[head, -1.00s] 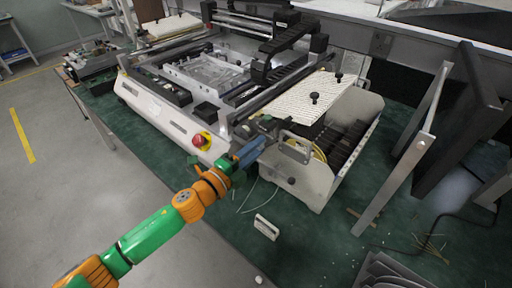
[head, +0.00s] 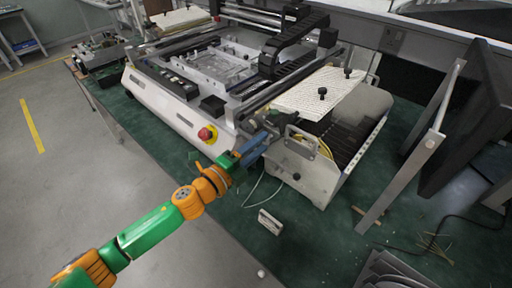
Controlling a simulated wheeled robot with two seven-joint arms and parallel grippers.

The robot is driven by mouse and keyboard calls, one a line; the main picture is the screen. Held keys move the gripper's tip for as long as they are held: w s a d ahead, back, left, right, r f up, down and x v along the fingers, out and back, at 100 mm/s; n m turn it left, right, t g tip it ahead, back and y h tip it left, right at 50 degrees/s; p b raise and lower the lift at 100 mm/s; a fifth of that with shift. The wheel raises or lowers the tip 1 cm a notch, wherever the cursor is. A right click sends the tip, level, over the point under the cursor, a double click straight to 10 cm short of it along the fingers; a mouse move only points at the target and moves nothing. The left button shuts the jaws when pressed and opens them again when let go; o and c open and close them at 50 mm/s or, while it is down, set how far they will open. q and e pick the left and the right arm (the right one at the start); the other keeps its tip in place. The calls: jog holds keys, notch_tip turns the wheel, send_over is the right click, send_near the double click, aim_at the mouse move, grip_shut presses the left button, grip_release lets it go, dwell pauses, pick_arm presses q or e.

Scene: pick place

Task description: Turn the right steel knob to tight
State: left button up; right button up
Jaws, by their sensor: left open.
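My left gripper (head: 264,133), on a green and orange arm with a blue hand part, is at the front right corner of the machine, close to the metal handle (head: 303,140) of the white feeder box. Its fingertips are small and dark against the machine, and I see nothing held between them. I cannot clearly pick out a right steel knob; it may be hidden by the gripper or too small. A small dark knob (head: 296,176) is on the feeder box's front face. Two black knobs (head: 322,92) (head: 348,72) stand on the white plate above. My right gripper is not in view.
The white machine (head: 165,105) with a red button (head: 207,134) fills the left of the green bench. A dark panel on a metal frame (head: 405,180) stands at the right. A small white block (head: 269,221) and thin cables lie on the bench in front.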

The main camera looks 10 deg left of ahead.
pick_arm(q)
jog(key=b+v, duration=0.1)
jog(key=v, duration=0.4)
jog(key=shift+s+a, duration=0.2)
jog(key=shift+s, duration=0.15)
